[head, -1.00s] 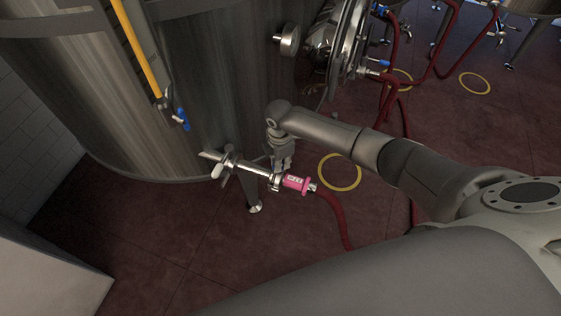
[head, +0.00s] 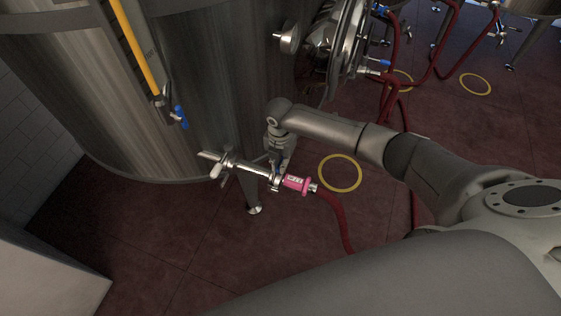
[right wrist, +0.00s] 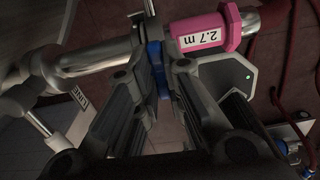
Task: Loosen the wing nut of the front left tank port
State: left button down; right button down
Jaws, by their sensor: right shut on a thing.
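The tank port is a short metal pipe (head: 244,166) low on the big steel tank (head: 190,95). Its outer end meets a pink hose end (head: 296,183) at a clamp; the pipe (right wrist: 95,58) and the pink hose end, labelled 2.7 m (right wrist: 208,36), also show in the right wrist view. My right gripper (head: 279,168) reaches down from above at this joint. In the right wrist view its fingers (right wrist: 157,82) are closed on a small blue piece, apparently the wing nut (right wrist: 157,62). The fingers hide part of it. My left gripper is out of view.
A red hose (head: 336,222) runs from the pink end across the floor. A tank leg (head: 254,204) stands just below the pipe. A blue-handled valve (head: 180,116) hangs above left. A yellow ring (head: 340,173) lies on the floor at right.

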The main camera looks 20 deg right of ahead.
jog(key=shift+r, duration=0.1)
dwell(0.3)
jog(key=c, duration=1.5)
grip_release()
notch_tip(320, 180, up, 12)
jog(key=shift+f, duration=0.1)
jog(key=shift+s+a, duration=0.1)
